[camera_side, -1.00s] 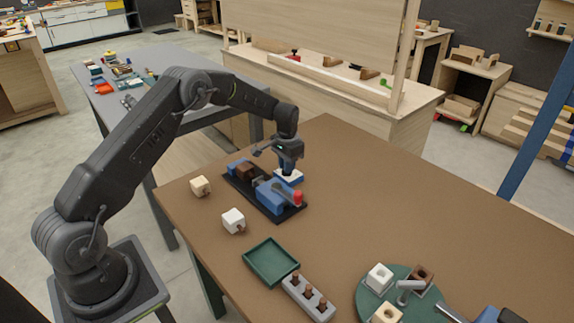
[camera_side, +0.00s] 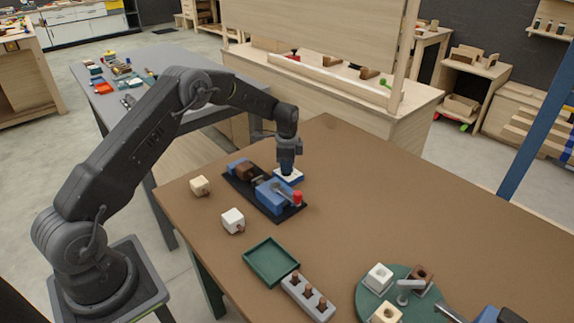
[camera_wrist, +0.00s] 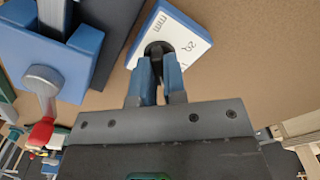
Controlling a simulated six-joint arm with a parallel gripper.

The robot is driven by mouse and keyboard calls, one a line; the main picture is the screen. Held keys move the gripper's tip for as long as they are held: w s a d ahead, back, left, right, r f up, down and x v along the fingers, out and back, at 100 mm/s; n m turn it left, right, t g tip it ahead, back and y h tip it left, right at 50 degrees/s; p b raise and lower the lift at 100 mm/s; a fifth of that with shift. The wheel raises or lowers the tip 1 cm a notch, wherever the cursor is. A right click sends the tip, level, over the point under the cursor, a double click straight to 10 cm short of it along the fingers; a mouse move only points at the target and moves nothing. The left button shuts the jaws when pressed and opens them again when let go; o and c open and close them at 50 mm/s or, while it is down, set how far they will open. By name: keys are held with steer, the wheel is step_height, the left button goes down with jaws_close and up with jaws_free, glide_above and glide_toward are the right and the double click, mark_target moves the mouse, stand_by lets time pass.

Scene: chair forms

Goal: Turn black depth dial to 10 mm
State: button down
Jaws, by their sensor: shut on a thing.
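The black depth dial (camera_wrist: 158,47) stands on a white plate (camera_wrist: 181,44) with a blue base; the plate carries "mm" and partly visible numbers. My gripper (camera_wrist: 158,66) is shut on the dial with its two blue fingers, which hide part of it. In the side view my gripper (camera_side: 287,170) points straight down over the white and blue dial block (camera_side: 289,178). The dial itself is hidden there. The dial's pointer and the 10 mm mark cannot be made out.
A blue clamp fixture (camera_side: 268,192) with a red-tipped lever (camera_side: 297,197) stands close beside the dial block on a black base. The brown table to the right is clear.

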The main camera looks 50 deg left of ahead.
steer(key=shift+m, duration=0.4)
steer(key=c, duration=1.2)
jaws_free()
step_height(320, 180, up, 14)
steer(key=shift+f, duration=0.1)
